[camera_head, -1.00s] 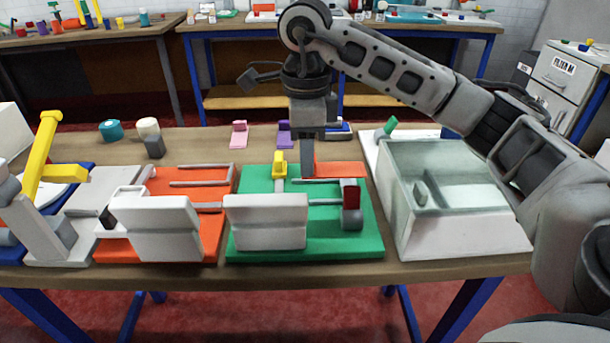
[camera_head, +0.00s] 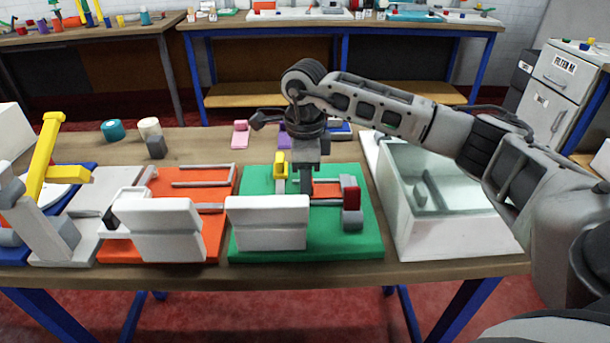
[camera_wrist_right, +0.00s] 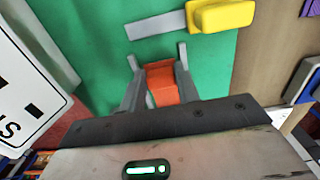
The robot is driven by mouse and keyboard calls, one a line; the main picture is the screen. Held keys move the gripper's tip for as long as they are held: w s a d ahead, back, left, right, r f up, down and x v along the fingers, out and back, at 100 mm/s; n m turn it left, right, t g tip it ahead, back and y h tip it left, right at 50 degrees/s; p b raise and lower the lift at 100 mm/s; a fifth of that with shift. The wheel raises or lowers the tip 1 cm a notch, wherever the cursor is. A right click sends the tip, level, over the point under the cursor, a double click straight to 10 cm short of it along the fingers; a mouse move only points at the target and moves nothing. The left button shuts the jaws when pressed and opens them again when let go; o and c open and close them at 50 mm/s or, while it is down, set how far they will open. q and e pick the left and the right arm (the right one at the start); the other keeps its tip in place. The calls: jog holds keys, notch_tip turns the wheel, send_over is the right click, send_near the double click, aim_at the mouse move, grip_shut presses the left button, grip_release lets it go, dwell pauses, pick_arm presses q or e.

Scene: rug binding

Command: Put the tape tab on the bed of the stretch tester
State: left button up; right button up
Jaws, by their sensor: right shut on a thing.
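The stretch tester, as far as I can tell, is the green-based device (camera_head: 365,230), with a yellow clamp (camera_head: 280,168) and a red-topped block (camera_head: 351,198). My right gripper (camera_head: 304,188) points down over the green base, between clamp and block. It is shut on the orange tape tab (camera_head: 328,188), which extends to the right of the fingers. In the right wrist view the tab (camera_wrist_right: 163,85) sits between the two fingers (camera_wrist_right: 160,55) above the green surface, near a grey bar and the yellow clamp (camera_wrist_right: 222,15). I cannot tell whether the tab touches the bed. My left gripper is not in view.
A white panel (camera_head: 266,222) stands at the tester's front. An orange-based device (camera_head: 218,180) is to its left, and a deep white tub (camera_head: 455,225) to its right. Pink (camera_head: 240,135) and purple (camera_head: 284,128) pieces lie behind it.

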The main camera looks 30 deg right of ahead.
jog(key=shift+f, duration=0.15)
jog(key=o, duration=1)
jog(key=shift+c, duration=0.2)
jog(key=shift+r, duration=0.35)
notch_tip(320, 180, up, 12)
jog(key=shift+f, duration=0.15)
